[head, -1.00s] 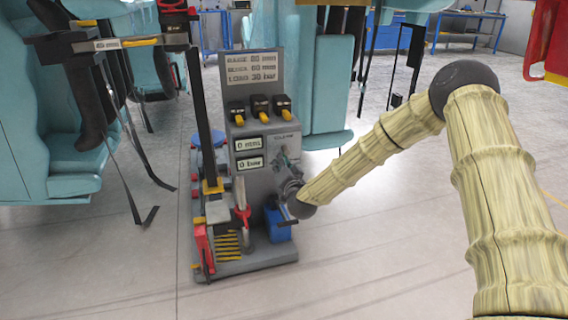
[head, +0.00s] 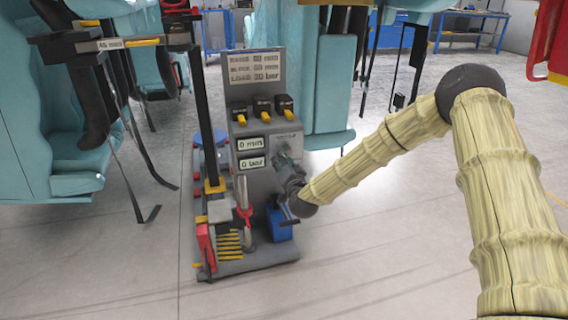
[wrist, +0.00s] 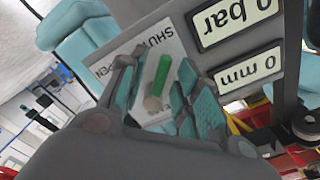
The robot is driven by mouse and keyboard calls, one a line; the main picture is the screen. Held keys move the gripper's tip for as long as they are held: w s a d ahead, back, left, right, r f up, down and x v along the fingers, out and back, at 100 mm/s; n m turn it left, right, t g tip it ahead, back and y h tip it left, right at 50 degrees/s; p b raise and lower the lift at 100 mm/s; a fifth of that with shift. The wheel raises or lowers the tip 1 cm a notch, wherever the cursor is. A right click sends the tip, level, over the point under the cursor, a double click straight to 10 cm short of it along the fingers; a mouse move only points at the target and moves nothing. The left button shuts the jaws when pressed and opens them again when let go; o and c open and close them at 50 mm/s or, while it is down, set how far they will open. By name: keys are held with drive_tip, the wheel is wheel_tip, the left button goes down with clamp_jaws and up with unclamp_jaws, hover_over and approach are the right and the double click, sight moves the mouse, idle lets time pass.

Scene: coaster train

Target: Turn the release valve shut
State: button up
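The release valve's green handle (wrist: 158,82) stands out from a white plate (wrist: 165,48) marked SHUT and OPEN, upside down in the wrist view. Which mark the handle points to I cannot tell. My gripper (wrist: 160,92) has its teal-padded fingers on either side of the handle, with a gap at the left finger; the right finger is very close to it, contact unclear. In the head view my gripper (head: 286,172) is at the right side of the grey machine's panel (head: 262,130) and hides most of the valve.
The displays read 0 mm (wrist: 247,68) and 0 bar (wrist: 233,18). Black and yellow switches (head: 262,108) sit above. A red-handled lever (head: 244,205) and a blue container (head: 279,225) are low on the machine.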

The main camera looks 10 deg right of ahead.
drive_tip(key=shift+a, duration=0.1)
drive_tip(key=s, duration=1.2)
drive_tip(key=shift+d, duration=0.2)
drive_tip(key=s+a+f+n+g+y, duration=0.1)
drive_tip(key=s+a+f+n+g, duration=0.2)
drive_tip(key=s+f, duration=0.65)
drive_tip(key=s+a+f+n+g+y, duration=0.15)
drive_tip(key=s+f+g, duration=0.45)
drive_tip(key=f, duration=0.7)
drive_tip(key=s+d+f+n+g+h, duration=0.1)
drive_tip(key=s+d+f+g, duration=0.2)
drive_tip(key=s, duration=0.9)
drive_tip(key=s+d+f+n+g+h, duration=0.1)
drive_tip(key=s+f+n+g, duration=0.3)
drive_tip(key=s, duration=0.7)
drive_tip(key=s+d+f+m+g+h, duration=0.15)
drive_tip(key=s+f, duration=0.45)
drive_tip(key=s, duration=0.6)
wheel_tip(320, 180, up, 31)
drive_tip(key=p, duration=3.1)
drive_tip(key=shift+w, duration=0.15)
